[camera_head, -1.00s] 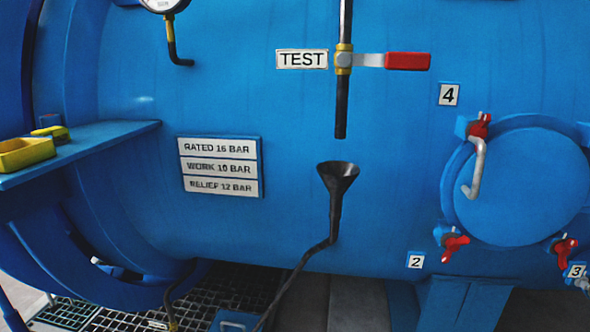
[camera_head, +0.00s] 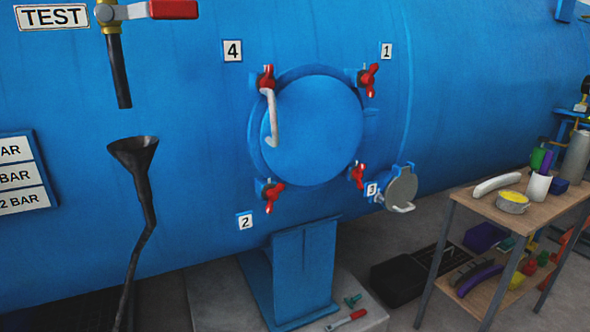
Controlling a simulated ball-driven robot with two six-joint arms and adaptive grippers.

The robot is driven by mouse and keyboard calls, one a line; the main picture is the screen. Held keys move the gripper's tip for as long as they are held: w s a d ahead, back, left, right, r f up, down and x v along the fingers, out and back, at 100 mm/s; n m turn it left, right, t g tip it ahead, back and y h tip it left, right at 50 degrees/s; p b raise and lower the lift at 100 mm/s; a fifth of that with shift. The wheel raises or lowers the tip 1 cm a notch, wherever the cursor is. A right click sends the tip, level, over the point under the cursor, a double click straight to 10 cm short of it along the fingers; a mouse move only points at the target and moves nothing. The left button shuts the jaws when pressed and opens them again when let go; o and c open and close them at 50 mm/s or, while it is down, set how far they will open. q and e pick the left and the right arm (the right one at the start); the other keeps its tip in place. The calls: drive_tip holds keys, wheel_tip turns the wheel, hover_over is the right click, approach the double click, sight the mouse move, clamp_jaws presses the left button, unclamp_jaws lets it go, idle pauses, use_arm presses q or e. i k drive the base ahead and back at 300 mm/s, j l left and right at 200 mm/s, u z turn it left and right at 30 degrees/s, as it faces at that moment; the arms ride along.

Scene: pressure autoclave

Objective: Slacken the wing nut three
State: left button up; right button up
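The red wing nut three (camera_head: 357,176) sits at the lower right of the round blue hatch cover (camera_head: 316,130), beside the label 3 (camera_head: 372,189). Red wing nuts also sit at the label 4 corner (camera_head: 266,79), the label 1 corner (camera_head: 369,80) and the label 2 corner (camera_head: 272,195). A white curved handle (camera_head: 271,118) hangs at the upper left of the cover. Neither of my grippers is in view.
A wooden bench (camera_head: 535,207) with a white tube, a tin and a cup stands at right. A grey disc with a white handle (camera_head: 402,187) hangs right of label 3. A black funnel (camera_head: 133,155) and the TEST valve's red lever (camera_head: 173,10) are at left. Tools lie on the floor plinth (camera_head: 365,315).

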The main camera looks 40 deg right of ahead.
sight(358, 175)
drive_tip(key=z, duration=1.6)
